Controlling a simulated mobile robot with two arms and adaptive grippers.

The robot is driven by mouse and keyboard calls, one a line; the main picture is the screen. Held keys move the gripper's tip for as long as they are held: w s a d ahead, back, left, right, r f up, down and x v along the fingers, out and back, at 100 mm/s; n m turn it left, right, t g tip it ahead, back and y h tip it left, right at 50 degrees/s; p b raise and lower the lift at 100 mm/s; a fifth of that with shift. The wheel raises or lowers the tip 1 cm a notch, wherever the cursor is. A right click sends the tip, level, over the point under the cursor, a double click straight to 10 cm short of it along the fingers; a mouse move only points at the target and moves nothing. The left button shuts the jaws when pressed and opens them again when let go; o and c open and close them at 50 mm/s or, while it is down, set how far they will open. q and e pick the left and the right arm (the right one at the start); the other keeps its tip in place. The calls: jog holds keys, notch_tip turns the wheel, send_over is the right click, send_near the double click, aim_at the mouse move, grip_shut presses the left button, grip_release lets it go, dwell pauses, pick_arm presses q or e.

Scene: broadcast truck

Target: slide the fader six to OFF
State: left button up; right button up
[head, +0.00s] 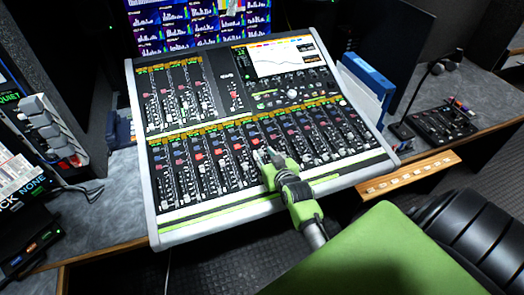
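A mixing console (150,210) with a pale frame and black panels stands tilted on the desk in the head view. A lower row of channel strips (215,160) with small fader caps runs across it. My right gripper (267,155), green and grey, reaches in from the lower right, with its fingertips over the lower fader area, right of the row's middle. It hides the strips beneath it. The fingers are too small to tell their opening or any contact. I cannot read the strip numbers, so I cannot tell which is fader six. My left gripper is not in view.
Screens with coloured meters (195,25) stand behind the console. A blue binder (367,75) stands at its right, and a small black control panel (440,122) lies farther right. A grey switch unit (50,130) stands at left. A strip of desk at the left is bare.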

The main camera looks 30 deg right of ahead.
aim_at(261, 152)
jog(key=shift+x, duration=1.4)
